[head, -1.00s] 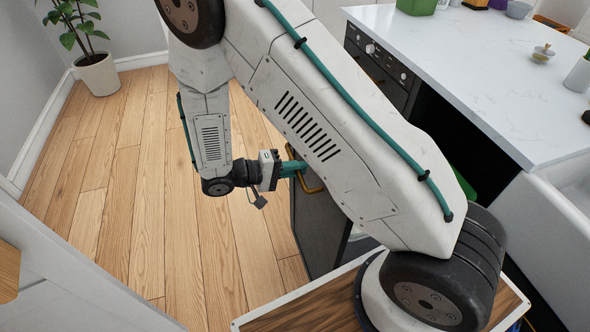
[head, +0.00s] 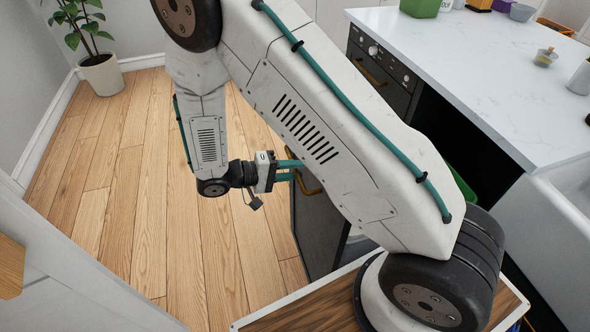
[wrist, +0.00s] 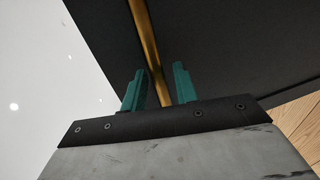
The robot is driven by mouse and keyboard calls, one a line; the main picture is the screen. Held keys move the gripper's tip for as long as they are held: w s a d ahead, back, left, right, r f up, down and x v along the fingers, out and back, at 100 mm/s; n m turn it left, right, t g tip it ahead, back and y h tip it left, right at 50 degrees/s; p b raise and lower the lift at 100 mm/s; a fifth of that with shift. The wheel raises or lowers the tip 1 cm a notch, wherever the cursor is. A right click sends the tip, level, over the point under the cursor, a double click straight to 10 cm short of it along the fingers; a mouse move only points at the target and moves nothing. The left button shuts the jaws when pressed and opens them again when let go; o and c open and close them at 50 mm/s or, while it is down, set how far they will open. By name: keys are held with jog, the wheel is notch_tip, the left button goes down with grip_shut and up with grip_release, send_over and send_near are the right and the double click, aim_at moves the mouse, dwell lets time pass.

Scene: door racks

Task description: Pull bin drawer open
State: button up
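The bin drawer's dark grey front (head: 320,230) stands out from the counter, with floor on its left side. Its gold bar handle (head: 308,186) is partly hidden behind my arm. My gripper (head: 296,170) is at the handle, with its two teal fingers spread apart. In the wrist view the handle (wrist: 146,35) runs between the fingers of my gripper (wrist: 159,72), with a gap on each side. The dark front (wrist: 225,40) fills the background there. My arm hides most of the drawer's inside; a bit of a green bin (head: 461,185) shows beyond the arm.
A white worktop (head: 465,75) with pots and jars lies to the right, above an oven (head: 382,72) with a gold handle. Wooden floor (head: 150,200) on the left is clear. A potted plant (head: 101,75) stands in the far left corner.

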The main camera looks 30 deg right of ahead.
jog(key=v, duration=0.7)
jog(key=shift+a, duration=0.1)
jog(key=s+d+r+n+t+y, duration=0.1)
jog(key=s+d+r+t+y, duration=0.1)
jog(key=s+d+r+y, duration=0.2)
jog(key=s+d+r+n+t+y, duration=0.1)
jog(key=s+d+r+y, duration=0.4)
jog(key=s+r+y, duration=0.6)
jog(key=s+r+t, duration=0.1)
jog(key=s+r, duration=0.6)
jog(key=r, duration=0.5)
